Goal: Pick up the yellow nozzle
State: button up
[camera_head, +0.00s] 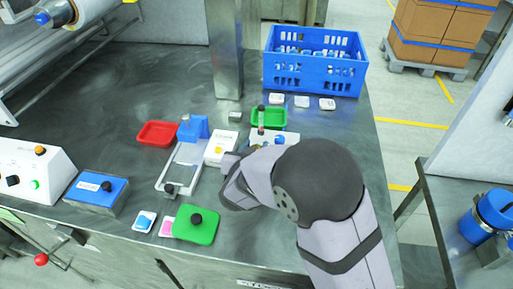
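My arm reaches in from the bottom right and covers the bench below and right of this piece. The end of my gripper (231,164) points left, beside the white box with a yellow button, and lies left of and below the yellow piece. My fingers are too small and too hidden by the arm to tell open from shut.
A green tray (282,117) and a red tray (157,134) lie on the metal bench. A blue stand with a white frame (180,166) stands left of my gripper. A blue crate (314,80) is at the back. A green block with a black knob (197,229) sits in front.

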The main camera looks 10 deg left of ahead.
grip_shut()
jog(key=shift+r, duration=0.1)
notch_tip(320, 180, up, 10)
jog(key=p, duration=0.1)
dwell(0.7)
